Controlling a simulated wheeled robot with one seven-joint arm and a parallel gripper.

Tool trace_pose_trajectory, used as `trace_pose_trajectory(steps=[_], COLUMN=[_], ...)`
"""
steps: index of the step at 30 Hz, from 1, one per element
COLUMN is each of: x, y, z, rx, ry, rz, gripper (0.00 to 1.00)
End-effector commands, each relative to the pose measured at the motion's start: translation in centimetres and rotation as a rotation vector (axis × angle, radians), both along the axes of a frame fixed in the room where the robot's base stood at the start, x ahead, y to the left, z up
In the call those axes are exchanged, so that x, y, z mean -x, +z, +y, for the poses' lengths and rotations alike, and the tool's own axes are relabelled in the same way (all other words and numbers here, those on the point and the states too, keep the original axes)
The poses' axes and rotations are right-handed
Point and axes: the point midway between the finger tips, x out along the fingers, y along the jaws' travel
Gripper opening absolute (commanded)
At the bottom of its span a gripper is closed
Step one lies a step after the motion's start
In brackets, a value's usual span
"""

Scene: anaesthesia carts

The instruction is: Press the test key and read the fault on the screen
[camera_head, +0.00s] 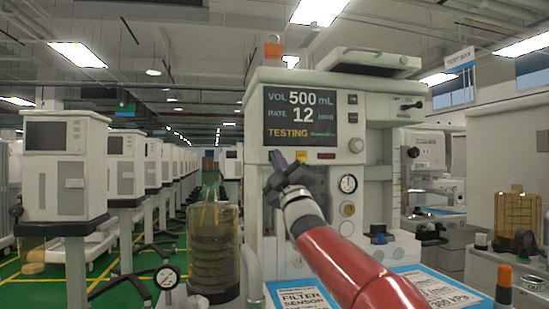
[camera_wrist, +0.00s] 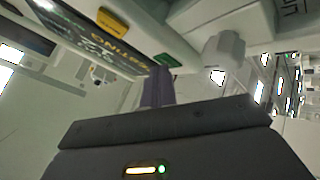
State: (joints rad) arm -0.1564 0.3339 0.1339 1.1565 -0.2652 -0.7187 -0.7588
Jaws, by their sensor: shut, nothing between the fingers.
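The machine's screen (camera_head: 313,118) reads VOL 500 mL, RATE 12 and, in orange, TESTING; a small word beside it is too small to read. No fault text shows. Part of the screen (camera_wrist: 75,35) also shows tilted in the wrist view. My gripper (camera_head: 275,158) is shut and empty, its tips at the strip under the screen's lower left. The tips (camera_wrist: 156,85) point at the panel; contact cannot be told. Any key behind the fingers is hidden, and I cannot read a test label.
A red label (camera_head: 326,156) and a round knob (camera_head: 356,145) lie further right on the panel. A bellows jar (camera_head: 213,250) stands left of my arm. Printed cards (camera_head: 303,299) lie on the worktop below. Rows of similar machines (camera_head: 66,165) stand left, beside a green aisle.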

Motion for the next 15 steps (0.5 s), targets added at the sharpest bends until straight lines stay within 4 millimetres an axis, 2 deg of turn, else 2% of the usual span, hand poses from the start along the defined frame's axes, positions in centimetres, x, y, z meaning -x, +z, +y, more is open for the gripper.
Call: trace_pose_trajectory(steps=[9,15], x=[1.5,1.5], y=[-0.2,-0.1], z=[-0.4,-0.5], rx=[0.000,0.001], ry=[0.000,-0.001], rz=[-0.002,0.000], gripper=[0.00,0.00])
